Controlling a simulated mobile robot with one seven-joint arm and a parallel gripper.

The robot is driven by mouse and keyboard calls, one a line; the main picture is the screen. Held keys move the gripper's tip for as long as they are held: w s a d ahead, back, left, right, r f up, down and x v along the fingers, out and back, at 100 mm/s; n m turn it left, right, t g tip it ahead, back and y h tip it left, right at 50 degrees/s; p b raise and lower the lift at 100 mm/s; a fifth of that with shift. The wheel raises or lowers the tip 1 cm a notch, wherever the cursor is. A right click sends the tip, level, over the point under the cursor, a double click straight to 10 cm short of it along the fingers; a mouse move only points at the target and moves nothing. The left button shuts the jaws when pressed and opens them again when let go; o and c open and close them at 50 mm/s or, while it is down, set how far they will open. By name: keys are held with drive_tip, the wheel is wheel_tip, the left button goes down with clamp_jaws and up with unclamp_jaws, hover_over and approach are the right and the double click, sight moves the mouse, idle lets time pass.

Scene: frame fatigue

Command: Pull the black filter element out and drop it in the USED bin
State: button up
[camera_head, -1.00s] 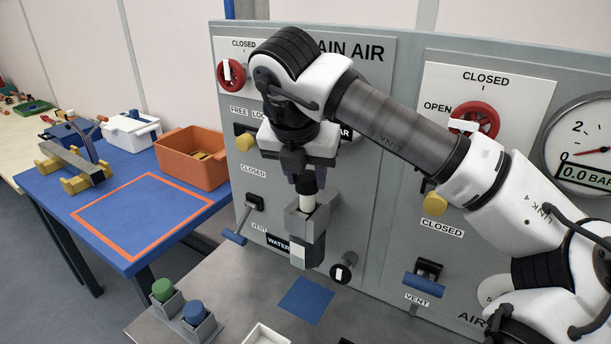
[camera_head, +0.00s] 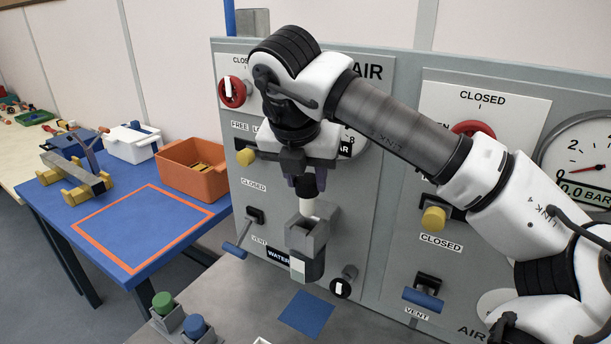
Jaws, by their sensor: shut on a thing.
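My gripper (camera_head: 305,181) points down in front of the panel, shut on the black top of the filter element (camera_head: 307,188). Below the black part, a pale white section shows, standing upright in the open top of the grey filter housing (camera_head: 307,238). Its lower end is hidden by the housing walls, so how deep it sits cannot be told. The housing has a pale window low on its front. No bin with a readable USED label is in view.
An orange bin (camera_head: 190,172) and a white bin (camera_head: 131,140) stand on the blue table (camera_head: 140,225) at left. The grey panel (camera_head: 380,225) carries valves, levers and gauges. Green (camera_head: 162,301) and blue (camera_head: 194,325) knobs stand at the front. A blue square (camera_head: 307,313) lies below the housing.

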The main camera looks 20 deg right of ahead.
sight(309, 175)
drive_tip(key=shift+r+p, duration=0.85)
drive_tip(key=shift+r, duration=1.1)
wheel_tip(309, 175, down, 4)
drive_tip(key=b, duration=0.3)
drive_tip(key=shift+r+b, duration=0.1)
drive_tip(key=shift+b, duration=0.25)
drive_tip(key=shift+r, duration=0.1)
drive_tip(key=shift+s+a, duration=0.1)
